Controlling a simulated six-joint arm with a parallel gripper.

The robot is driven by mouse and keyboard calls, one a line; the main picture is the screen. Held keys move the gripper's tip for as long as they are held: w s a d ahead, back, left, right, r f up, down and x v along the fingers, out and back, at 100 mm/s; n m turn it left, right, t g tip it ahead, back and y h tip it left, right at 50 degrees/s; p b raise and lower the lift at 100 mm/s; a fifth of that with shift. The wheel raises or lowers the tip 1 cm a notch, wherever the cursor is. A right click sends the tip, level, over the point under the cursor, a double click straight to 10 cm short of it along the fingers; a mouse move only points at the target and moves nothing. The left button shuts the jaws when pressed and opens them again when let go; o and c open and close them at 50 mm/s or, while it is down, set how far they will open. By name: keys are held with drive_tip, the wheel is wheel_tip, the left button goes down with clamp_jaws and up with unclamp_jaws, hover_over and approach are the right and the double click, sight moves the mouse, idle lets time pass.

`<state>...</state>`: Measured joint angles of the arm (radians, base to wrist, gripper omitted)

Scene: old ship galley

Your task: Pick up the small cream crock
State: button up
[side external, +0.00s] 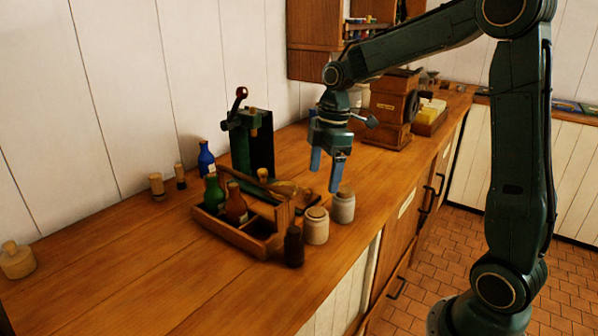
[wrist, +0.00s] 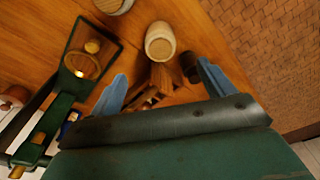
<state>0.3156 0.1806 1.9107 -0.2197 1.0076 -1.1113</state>
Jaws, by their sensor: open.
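The small cream crock (side external: 316,228) with a tan lid stands upright on the wooden counter, just right of the wooden carrier (side external: 238,236). In the wrist view the cream crock (wrist: 160,44) shows beyond the fingertips, at upper middle. A similar greyer crock (side external: 343,209) stands next to it, and this crock is cut off at the top of the wrist view (wrist: 112,4). My gripper (side external: 325,180) is open and empty, pointing down above the counter, higher than both crocks. Its blue fingers also show in the wrist view (wrist: 162,70).
A dark bottle (side external: 294,247) stands close to the cream crock, by the carrier holding green and brown bottles. A green press-like device (side external: 240,150) stands behind. A wooden grinder box (side external: 388,110) is farther right.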

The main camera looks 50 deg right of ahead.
sight(317, 212)
drive_tip(key=shift+f, duration=0.1)
drive_tip(key=shift+w+a+f, duration=0.1)
drive_tip(key=shift+a+f, duration=0.05)
drive_tip(key=shift+f, duration=1.25)
drive_tip(key=shift+w+a+f, duration=0.1)
drive_tip(key=shift+a+f, duration=0.05)
drive_tip(key=shift+f, duration=1.25)
drive_tip(key=shift+w+a+f, duration=0.1)
drive_tip(key=shift+a+f, duration=0.05)
drive_tip(key=shift+f, duration=1.25)
drive_tip(key=shift+w+a+f, duration=0.1)
drive_tip(key=shift+a+f, duration=0.1)
drive_tip(key=shift+f, duration=1.1)
drive_tip(key=shift+w+a+f, duration=0.1)
drive_tip(key=shift+a+f, duration=0.05)
drive_tip(key=shift+f, duration=1.1)
drive_tip(key=c, duration=1.2)
drive_tip(key=shift+c, duration=0.6)
drive_tip(key=shift+r, duration=0.1)
